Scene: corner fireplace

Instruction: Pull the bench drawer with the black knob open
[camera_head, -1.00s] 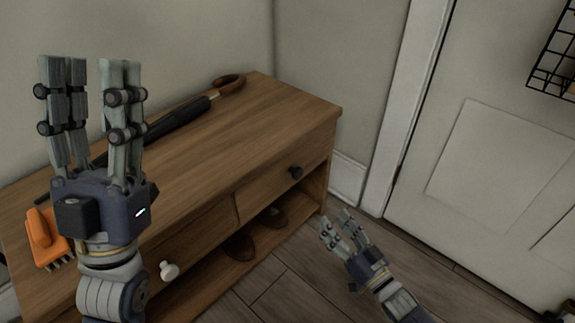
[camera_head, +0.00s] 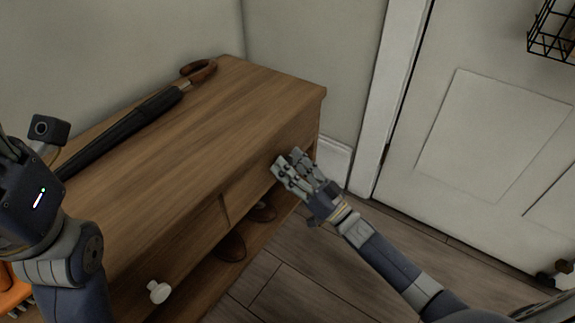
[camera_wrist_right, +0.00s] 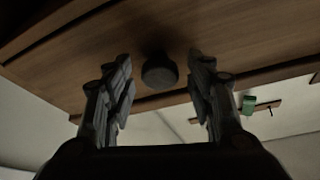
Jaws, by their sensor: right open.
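The wooden bench (camera_head: 190,130) stands against the wall with two drawers along its front. The drawer with the black knob (camera_head: 245,187) is the one nearer the door, and its front looks flush with the bench. My right gripper (camera_head: 287,168) is at that drawer front and hides the knob in the head view. In the right wrist view the black knob (camera_wrist_right: 159,70) lies between the tips of the open fingers (camera_wrist_right: 160,88), with gaps on both sides. My left gripper is at the left edge of the head view, its fingers mostly cut off.
A white knob (camera_head: 159,291) marks the other drawer. A black umbrella (camera_head: 125,132) with a brown handle lies on the bench top. Shoes (camera_head: 231,247) sit on the shelf below. An orange brush (camera_head: 10,290) is at the lower left. The floor before the bench is clear.

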